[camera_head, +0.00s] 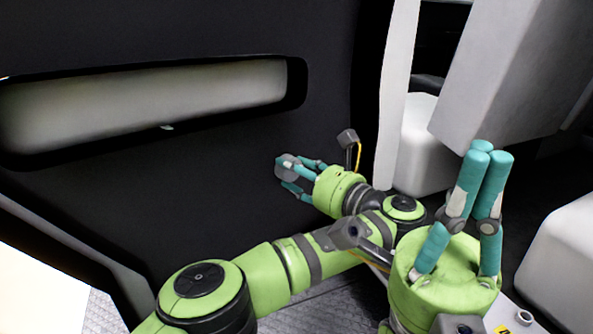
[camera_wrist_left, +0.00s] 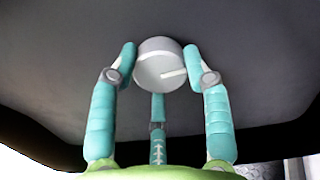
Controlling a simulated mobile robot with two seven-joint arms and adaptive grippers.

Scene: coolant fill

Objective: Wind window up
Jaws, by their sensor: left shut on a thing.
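A round grey knob (camera_head: 287,167) sits on the dark door panel (camera_head: 215,210). My left gripper (camera_head: 300,176) is at the knob with its fingers around it. In the left wrist view the knob (camera_wrist_left: 158,62) shows a pale line on its face, and my left gripper's teal fingers (camera_wrist_left: 160,72) are closed on its sides, with a third finger below. My right gripper (camera_head: 483,158) points up at the right, its fingers drawn together and empty, away from the door. No window glass can be made out.
A long pale recess (camera_head: 150,105) with a dark rim runs across the door above the knob. A white pillar (camera_head: 397,90) stands at the door's right edge. White seat-like blocks (camera_head: 565,255) and a grey slanted panel (camera_head: 510,65) are at the right.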

